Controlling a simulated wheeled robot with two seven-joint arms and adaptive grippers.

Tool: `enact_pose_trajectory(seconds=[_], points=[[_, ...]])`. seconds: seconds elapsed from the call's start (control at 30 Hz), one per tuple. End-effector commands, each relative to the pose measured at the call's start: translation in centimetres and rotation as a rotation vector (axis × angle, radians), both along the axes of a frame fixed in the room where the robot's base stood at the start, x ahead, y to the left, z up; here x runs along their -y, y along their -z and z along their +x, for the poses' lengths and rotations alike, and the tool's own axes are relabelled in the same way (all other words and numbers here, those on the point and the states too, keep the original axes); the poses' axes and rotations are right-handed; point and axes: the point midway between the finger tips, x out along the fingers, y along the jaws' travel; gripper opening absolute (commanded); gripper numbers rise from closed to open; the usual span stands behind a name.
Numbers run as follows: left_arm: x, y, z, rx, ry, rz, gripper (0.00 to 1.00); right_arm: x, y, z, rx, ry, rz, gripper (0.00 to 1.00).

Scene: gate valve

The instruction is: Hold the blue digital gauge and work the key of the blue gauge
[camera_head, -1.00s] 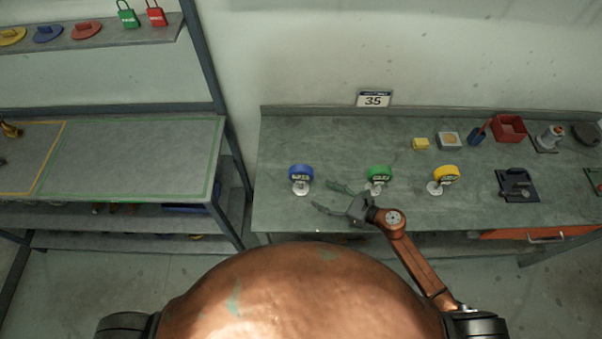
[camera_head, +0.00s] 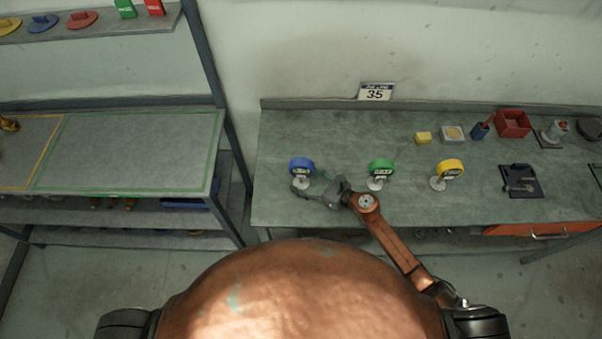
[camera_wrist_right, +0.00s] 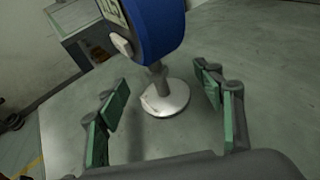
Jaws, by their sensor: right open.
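The blue digital gauge (camera_head: 301,167) stands upright on a small round metal base at the left of the row of gauges on the workbench. In the right wrist view its blue body (camera_wrist_right: 157,27) is at the top, above a thin stem and the round base (camera_wrist_right: 166,99). A pale key (camera_wrist_right: 122,45) shows on its side. My right gripper (camera_head: 312,189) is open at the blue gauge; in the wrist view its green-padded fingers (camera_wrist_right: 162,95) lie on either side of the stem, apart from it. My left gripper is not in view.
A green gauge (camera_head: 381,168) and a yellow gauge (camera_head: 449,168) stand to the right on the workbench (camera_head: 330,135). Farther right are a red bin (camera_head: 513,123) and a dark fixture (camera_head: 520,181). The bench behind the blue gauge is clear.

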Motion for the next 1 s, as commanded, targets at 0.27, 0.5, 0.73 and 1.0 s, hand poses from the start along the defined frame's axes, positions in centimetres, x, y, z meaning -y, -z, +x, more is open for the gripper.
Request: enact_pose_trajectory(seconds=[0.27,0.5,0.73,1.0], points=[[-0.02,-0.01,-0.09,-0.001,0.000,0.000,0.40,-0.01,-0.04,0.01,-0.001,0.000,0.001,0.57],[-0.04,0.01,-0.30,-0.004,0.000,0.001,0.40,0.00,-0.03,0.00,-0.001,0.000,0.001,0.40],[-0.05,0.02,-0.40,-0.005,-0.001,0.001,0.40,0.01,-0.03,-0.01,-0.001,0.000,0.001,0.24],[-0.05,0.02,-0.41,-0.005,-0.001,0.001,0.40,0.01,-0.03,-0.01,-0.001,0.000,0.001,0.06]])
